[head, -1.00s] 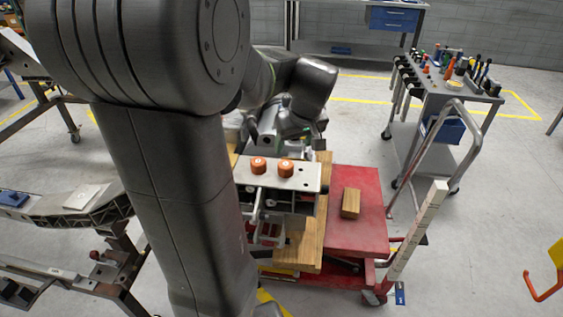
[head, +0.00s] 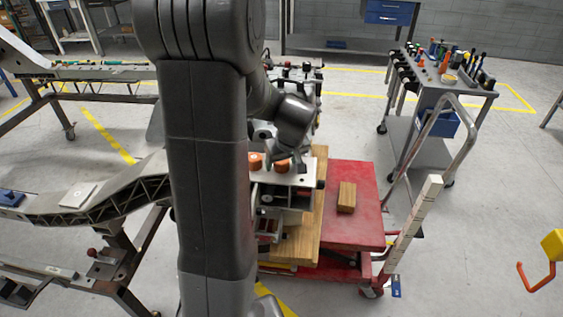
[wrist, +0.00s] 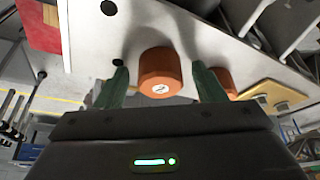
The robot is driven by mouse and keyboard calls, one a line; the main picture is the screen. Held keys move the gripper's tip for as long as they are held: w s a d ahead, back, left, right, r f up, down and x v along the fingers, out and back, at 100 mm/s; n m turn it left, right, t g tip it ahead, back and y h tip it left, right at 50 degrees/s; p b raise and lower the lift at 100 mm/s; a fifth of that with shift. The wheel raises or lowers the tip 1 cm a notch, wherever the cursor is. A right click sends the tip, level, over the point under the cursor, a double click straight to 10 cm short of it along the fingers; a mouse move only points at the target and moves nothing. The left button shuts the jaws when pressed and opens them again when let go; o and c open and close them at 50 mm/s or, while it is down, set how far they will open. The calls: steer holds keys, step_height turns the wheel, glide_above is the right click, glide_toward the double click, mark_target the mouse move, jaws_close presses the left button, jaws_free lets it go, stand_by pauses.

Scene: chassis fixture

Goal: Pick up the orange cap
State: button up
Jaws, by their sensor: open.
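Two orange caps stand on a pale metal plate (wrist: 90,35) of the fixture. In the head view one cap (head: 255,161) is at the left and the other cap (head: 282,166) at the right, partly covered by my gripper. In the wrist view one cap (wrist: 160,72), with a white marked disc on its end, lies between the two green fingers of my gripper (wrist: 160,80). The fingers are open, with a gap on both sides of it. The other cap (wrist: 224,78) is partly hidden behind the right finger.
The fixture rests on wooden boards (head: 308,240) on a red cart (head: 365,225), with a small wood block (head: 346,197) beside it. A tool trolley (head: 440,85) stands at the right. A metal frame (head: 100,205) is at the left.

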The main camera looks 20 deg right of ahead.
steer(key=c, duration=1.2)
steer(key=shift+c, duration=0.2)
steer(key=shift+r, duration=0.15)
step_height(320, 180, up, 10)
steer(key=shift+f, duration=0.1)
